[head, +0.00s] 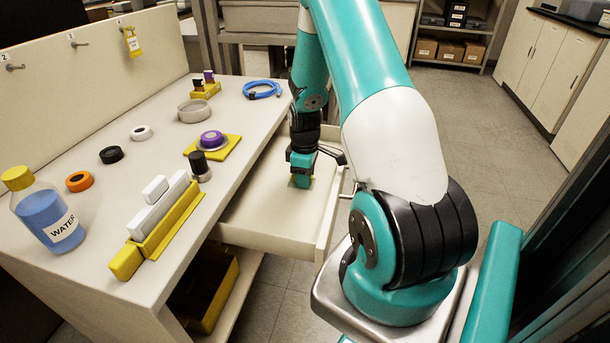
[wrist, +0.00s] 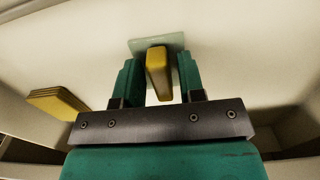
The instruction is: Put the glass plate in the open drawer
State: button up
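The drawer (head: 265,225) is pulled open from the bench, and my gripper (head: 301,183) is low inside it, pointing down. In the wrist view, a pale green, see-through glass plate (wrist: 136,45) appears to lie flat on the drawer floor. A yellow block (wrist: 157,73) stands on or in front of the plate. My gripper also shows there (wrist: 160,82), its two green fingers on either side of the block. A narrow gap shows on the right of the block, so the fingers look open. In the head view my gripper hides most of the plate.
A yellow ribbed piece (wrist: 58,102) lies to the left in the wrist view. The bench top (head: 150,235) holds a water bottle (head: 48,215), a yellow and white block assembly (head: 158,228), a purple-topped item (head: 211,140) and blue cable (head: 262,89). Much of the drawer floor is clear.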

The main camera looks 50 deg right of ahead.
jog(key=shift+o, duration=0.2)
notch_tip(320, 180, up, 12)
jog(key=p, duration=0.1)
jog(key=w+a+r, duration=0.2)
jog(key=a+r, duration=0.3)
jog(key=a, duration=0.4)
jog(key=s+a+r+n+t+y, duration=0.1)
jog(key=a+r, duration=0.2)
jog(key=a, duration=0.5)
jog(key=s+a+r+y, duration=0.1)
jog(key=a+r, duration=0.2)
jog(key=a, duration=0.4)
jog(key=s+a+r+n+g+y, duration=0.1)
jog(key=s+a+r, duration=0.3)
jog(key=s+a, duration=1)
jog(key=shift+s+a+r+y, duration=0.15)
jog(key=shift+s+a+y, duration=0.2)
jog(key=shift+s+y, duration=0.25)
jog(key=shift+d, duration=0.1)
